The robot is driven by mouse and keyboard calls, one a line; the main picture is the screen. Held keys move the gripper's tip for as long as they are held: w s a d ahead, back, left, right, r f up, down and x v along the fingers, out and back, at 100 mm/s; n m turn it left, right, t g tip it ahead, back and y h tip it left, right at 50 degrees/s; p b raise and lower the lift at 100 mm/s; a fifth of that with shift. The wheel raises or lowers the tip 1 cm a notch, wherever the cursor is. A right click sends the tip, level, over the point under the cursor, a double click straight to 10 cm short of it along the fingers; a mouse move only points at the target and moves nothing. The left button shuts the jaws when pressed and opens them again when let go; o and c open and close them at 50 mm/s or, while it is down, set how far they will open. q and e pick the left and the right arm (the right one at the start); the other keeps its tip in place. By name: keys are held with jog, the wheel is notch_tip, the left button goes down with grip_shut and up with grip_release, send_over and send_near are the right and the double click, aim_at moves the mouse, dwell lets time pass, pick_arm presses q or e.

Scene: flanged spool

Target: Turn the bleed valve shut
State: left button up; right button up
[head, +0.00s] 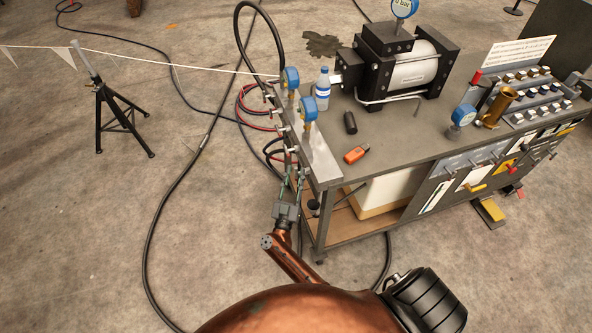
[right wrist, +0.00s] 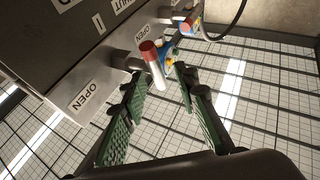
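My right gripper (head: 291,178) is at the near left corner of the bench, below the row of valves on the bench's left side. In the right wrist view my right gripper (right wrist: 160,84) is open, its green-padded fingers spread apart. A valve lever (right wrist: 157,70) with a red end and a pale shaft shows at the gap between the fingertips, on a metal body below the bench-side panel. I cannot tell whether the fingers touch it. A blue and yellow part shows just behind the lever. Labels reading OPEN and SHUT are on the panel. My left gripper is not in view.
The bench (head: 400,150) carries blue gauges (head: 308,108), a water bottle (head: 322,90), a pump (head: 400,62) and an orange tool (head: 356,154). Hoses run along its left side and over the floor. A black stand (head: 120,115) is at far left.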

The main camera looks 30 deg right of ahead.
jog(key=shift+x, duration=0.9)
jog(key=shift+c, duration=0.3)
grip_shut()
